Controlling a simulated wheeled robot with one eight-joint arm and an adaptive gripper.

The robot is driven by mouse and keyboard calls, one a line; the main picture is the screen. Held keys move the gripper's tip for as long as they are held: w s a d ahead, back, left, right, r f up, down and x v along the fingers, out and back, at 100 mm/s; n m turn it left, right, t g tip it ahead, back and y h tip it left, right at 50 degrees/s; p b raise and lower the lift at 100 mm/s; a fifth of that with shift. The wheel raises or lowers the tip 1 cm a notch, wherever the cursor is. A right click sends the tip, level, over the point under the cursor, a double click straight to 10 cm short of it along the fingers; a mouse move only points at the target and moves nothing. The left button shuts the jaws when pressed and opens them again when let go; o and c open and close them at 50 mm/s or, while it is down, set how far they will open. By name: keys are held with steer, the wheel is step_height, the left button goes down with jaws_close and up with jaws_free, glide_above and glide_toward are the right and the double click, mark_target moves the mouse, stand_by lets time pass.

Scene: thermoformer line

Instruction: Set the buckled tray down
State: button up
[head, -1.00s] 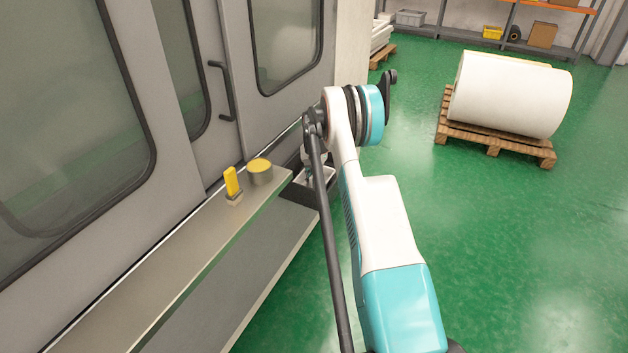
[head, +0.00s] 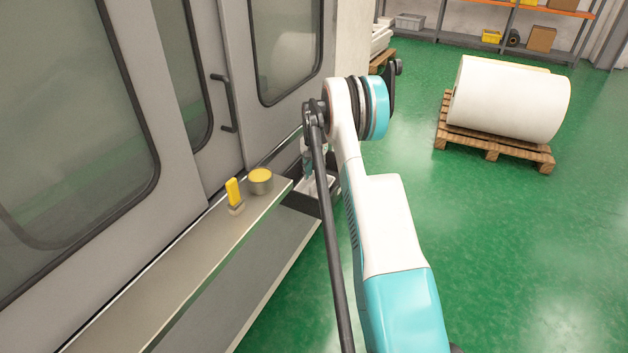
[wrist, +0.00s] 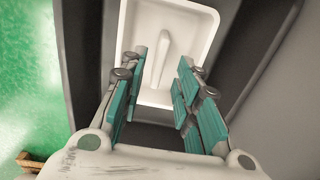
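The buckled tray (wrist: 190,25) is white and shallow with rounded corners and a raised ridge along its middle. In the wrist view it lies beyond my fingertips, inside a dark-walled bin (wrist: 98,50). In the head view, a small white part of the tray (head: 328,184) shows past the ledge, and my arm hides most of the gripper and bin.
A metal ledge (head: 150,285) runs along the grey machine and carries a yellow-topped cylinder (head: 260,182) and a yellow switch (head: 233,192), close to my arm. A white roll (head: 510,98) lies on a pallet (head: 492,150) at the right. Green floor between is clear.

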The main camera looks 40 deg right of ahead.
mark_target(314, 182)
step_height(314, 182, up, 5)
steer(key=shift+r+p, duration=0.15)
steer(key=shift+p, duration=0.5)
stand_by(1.0)
